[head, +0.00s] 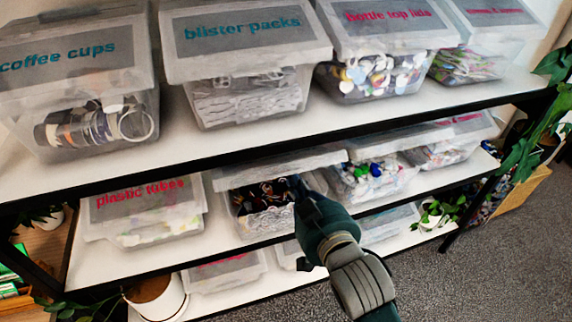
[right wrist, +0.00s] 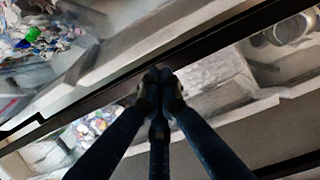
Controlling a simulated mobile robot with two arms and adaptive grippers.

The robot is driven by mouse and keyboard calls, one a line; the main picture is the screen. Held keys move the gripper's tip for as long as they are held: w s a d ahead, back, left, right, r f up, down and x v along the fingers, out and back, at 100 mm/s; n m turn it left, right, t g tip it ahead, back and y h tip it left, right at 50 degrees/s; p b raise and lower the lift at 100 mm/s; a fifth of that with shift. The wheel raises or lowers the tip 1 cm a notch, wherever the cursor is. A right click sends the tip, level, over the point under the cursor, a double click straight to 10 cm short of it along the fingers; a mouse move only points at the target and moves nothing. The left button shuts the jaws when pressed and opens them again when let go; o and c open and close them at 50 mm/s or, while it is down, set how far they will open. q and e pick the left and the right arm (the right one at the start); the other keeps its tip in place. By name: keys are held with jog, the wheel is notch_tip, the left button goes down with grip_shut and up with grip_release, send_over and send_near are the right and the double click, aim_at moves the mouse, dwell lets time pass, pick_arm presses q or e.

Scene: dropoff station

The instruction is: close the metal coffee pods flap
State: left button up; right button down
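A clear bin (head: 268,222) with dark and shiny small contents stands on the middle shelf. Its translucent flap (head: 235,178) sits raised above the front, leaving a gap where the contents show. No label on it is readable, so I cannot confirm that it holds metal coffee pods. My right gripper (head: 299,190) is at the bin's right front corner, just below the flap's edge. In the right wrist view its fingertips (right wrist: 161,82) are together and appear shut, with nothing clearly between them. Whether they touch the bin or flap cannot be told. My left gripper is not in view.
A plastic tubes bin (head: 140,208) stands to the left, and a bin of colourful pieces (head: 370,182) to the right. The top shelf edge (head: 200,166) runs close above. More bins line the top and lower shelves. Carpet (head: 470,270) is clear at the right front.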

aim_at(286, 169)
jog(key=p+x, duration=0.2)
jog(key=x, duration=0.5)
jog(key=shift+r, duration=0.15)
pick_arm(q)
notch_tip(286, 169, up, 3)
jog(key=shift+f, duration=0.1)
pick_arm(e)
jog(key=shift+w+a+f, duration=0.15)
jog(key=shift+w+f, duration=0.1)
jog(key=shift+w, duration=0.1)
